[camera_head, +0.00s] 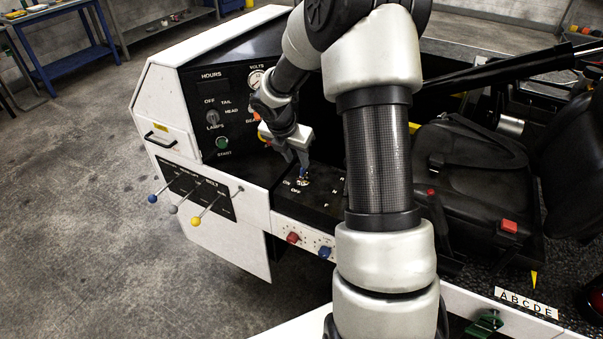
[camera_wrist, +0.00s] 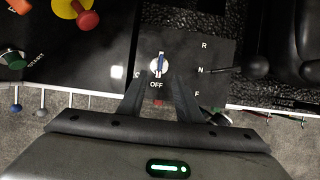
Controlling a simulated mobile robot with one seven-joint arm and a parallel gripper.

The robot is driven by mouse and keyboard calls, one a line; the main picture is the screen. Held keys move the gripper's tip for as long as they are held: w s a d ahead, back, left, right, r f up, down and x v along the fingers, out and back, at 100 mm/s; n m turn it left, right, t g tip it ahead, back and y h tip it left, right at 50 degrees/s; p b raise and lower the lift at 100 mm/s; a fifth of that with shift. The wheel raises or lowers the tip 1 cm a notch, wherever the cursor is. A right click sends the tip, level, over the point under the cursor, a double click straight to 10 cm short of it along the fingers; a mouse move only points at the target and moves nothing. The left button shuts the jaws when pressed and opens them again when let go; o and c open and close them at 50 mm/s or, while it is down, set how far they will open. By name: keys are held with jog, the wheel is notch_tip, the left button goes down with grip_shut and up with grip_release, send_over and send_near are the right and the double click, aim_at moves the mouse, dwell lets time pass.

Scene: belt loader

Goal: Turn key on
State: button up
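The key (camera_wrist: 161,63) has a blue grip and sits in a pale round switch on the black panel. In the wrist view its grip lies nearly up and down in the picture, with the OFF label (camera_wrist: 156,85) just below it. In the head view the key (camera_head: 303,172) shows small below my gripper (camera_head: 301,160), by the ON and OFF labels. My gripper in the wrist view (camera_wrist: 160,78) has its fingers apart, with a gap between the tips at the key. Contact with the key cannot be told. The ON label is mostly hidden by a finger in the wrist view.
A black-knobbed lever (camera_wrist: 257,67) stands by the R, N, F marks. A red knob (camera_wrist: 88,20) and green start button (camera_head: 222,143) are on the dash. Ball-tipped levers (camera_head: 173,209) stick out at the left. A black seat (camera_head: 465,165) is at the right.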

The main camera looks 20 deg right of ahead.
aim_at(301, 170)
jog(key=x, duration=0.9)
jog(key=shift+w+d+f+b, duration=0.15)
jog(key=shift+f+b, duration=0.15)
jog(key=shift+c, duration=0.5)
grip_shut()
